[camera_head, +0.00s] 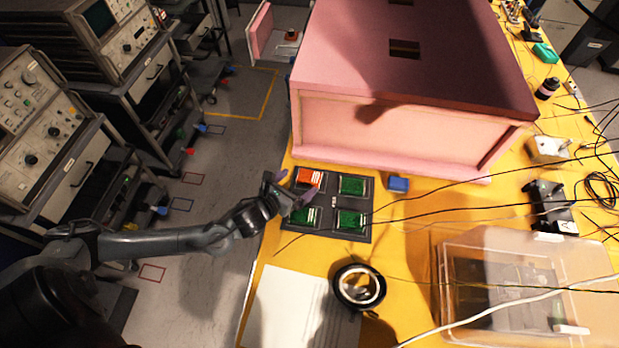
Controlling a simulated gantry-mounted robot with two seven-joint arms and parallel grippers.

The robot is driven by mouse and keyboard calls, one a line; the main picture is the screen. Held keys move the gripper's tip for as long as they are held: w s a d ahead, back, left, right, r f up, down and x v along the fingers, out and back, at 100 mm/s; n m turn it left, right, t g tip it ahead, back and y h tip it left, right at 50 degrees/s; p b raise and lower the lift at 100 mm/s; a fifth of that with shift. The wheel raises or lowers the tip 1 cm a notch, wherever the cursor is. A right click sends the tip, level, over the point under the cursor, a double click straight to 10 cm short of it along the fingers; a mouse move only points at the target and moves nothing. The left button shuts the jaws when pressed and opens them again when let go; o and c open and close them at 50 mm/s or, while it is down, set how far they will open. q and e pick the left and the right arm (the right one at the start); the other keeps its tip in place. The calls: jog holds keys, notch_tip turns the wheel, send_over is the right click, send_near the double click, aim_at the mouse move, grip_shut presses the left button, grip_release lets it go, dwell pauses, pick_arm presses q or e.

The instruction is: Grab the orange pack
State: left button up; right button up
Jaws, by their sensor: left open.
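The orange pack (309,178) lies in the far left compartment of a dark tray (332,201) on the yellow table. Green packs fill the other compartments: far right (352,185), near right (350,220) and near left (305,217). My left gripper (296,185) is open at the tray's left edge, just left of and slightly nearer than the orange pack. It appears empty. It covers part of the near left compartment. I cannot tell whether a finger touches the orange pack. My right gripper is not in view.
A large pink foam enclosure (390,135) stands just behind the tray. A small blue block (398,184) lies right of the tray, and a black round container (359,287) nearer. A clear plastic box (460,290) stands front right. Thin cables cross the table's right side.

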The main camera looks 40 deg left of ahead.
aim_at(308, 177)
pick_arm(q)
jog(key=shift+d+x, duration=0.2)
jog(key=shift+x, duration=2.3)
jog(key=c, duration=0.8)
